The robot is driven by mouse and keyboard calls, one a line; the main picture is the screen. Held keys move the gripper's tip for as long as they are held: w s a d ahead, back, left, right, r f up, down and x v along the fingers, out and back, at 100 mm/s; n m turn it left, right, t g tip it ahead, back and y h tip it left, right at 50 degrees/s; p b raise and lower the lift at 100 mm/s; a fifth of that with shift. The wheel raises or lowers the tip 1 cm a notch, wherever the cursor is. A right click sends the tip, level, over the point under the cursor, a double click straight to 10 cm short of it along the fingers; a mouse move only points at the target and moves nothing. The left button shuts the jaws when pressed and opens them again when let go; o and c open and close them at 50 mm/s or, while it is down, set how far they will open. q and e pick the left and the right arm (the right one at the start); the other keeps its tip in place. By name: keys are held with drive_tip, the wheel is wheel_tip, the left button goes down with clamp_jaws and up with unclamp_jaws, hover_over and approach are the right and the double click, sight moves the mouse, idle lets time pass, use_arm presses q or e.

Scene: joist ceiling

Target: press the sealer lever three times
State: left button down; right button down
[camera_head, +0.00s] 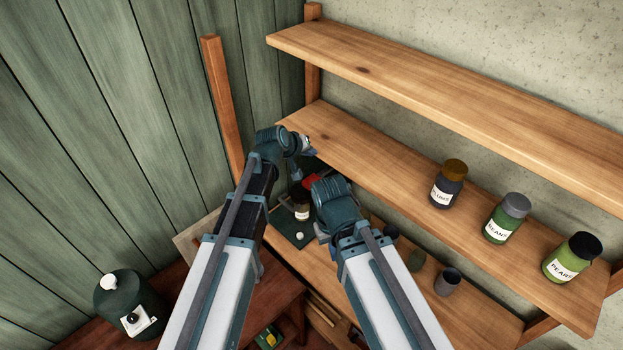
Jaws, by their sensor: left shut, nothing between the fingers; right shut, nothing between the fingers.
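The sealer stands on the lower wooden shelf, with a dark green base (287,240) and a red part (311,181) that looks like its lever, partly hidden by my arms. A dark jar with a pale label (301,212) stands upright at the sealer, under the red part. My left gripper (309,149) is shut and empty, above and behind the red part, apart from it as far as I can tell. My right gripper (320,232) is shut and empty, low beside the sealer's right side, mostly hidden by its own wrist.
Labelled jars (448,184), (506,218), (570,257) stand on the middle shelf (380,160). A grey cup (448,282) and other jars stand on the lower shelf, right of my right arm. A dark green canister (128,303) stands at lower left. The top shelf (440,85) is empty.

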use_arm(q)
drive_tip(key=shift+f, duration=0.1)
drive_tip(key=b, duration=0.9)
approach(316, 176)
drive_tip(key=x, duration=0.4)
drive_tip(key=shift+w+d, duration=0.15)
drive_tip(key=shift+w, duration=0.35)
idle(1.0)
drive_tip(key=shift+f+b, duration=0.35)
